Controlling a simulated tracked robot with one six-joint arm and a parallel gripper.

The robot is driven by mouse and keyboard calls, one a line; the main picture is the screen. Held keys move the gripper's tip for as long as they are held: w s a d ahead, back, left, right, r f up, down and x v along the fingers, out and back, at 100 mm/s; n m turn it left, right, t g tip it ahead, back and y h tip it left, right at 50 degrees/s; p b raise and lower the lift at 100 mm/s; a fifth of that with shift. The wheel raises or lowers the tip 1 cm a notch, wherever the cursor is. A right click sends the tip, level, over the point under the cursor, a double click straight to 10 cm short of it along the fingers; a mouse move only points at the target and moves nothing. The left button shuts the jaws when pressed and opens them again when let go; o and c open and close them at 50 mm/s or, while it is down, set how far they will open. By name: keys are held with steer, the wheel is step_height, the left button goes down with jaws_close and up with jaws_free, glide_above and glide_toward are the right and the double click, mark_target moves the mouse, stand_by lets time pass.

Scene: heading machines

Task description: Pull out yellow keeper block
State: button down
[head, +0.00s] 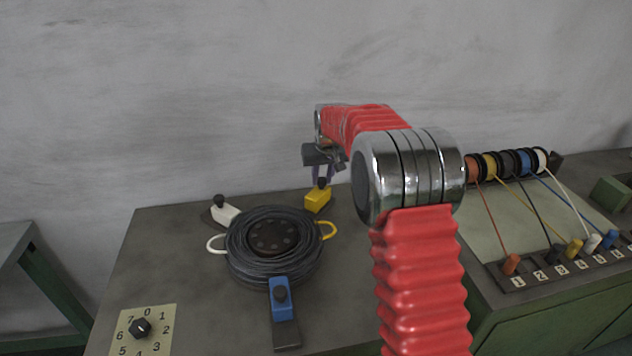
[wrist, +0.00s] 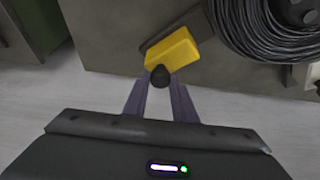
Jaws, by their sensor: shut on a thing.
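The yellow keeper block (head: 317,200) sits at the back right of the black wire coil (head: 240,254) on the grey table. A black knob stands on top of it. My gripper (head: 322,178) is above the block, its two fingers shut on the knob. In the wrist view the yellow block (wrist: 172,50) lies on a dark base strip, just past my fingertips (wrist: 160,78). The block is apart from the coil there. A yellow loop (head: 328,231) sticks out from the coil's right side near the block.
A white block (head: 224,213) and a blue block (head: 281,298) stand around the coil, with a white loop (head: 215,244) at its left. A numbered dial (head: 140,328) is at the front left. A rack of coloured spools (head: 507,163) with wires stands right. The wall is close behind.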

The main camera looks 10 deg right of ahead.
steer(key=shift+w+d, duration=0.55)
steer(key=shift+d, duration=0.05)
steer(key=shift+r, duration=0.1)
steer(key=c, duration=1.5)
jaws_free()
steer(key=shift+o, duration=0.2)
steer(key=v, duration=1.3)
steer(key=shift+r, duration=0.25)
steer(key=shift+s, duration=0.15)
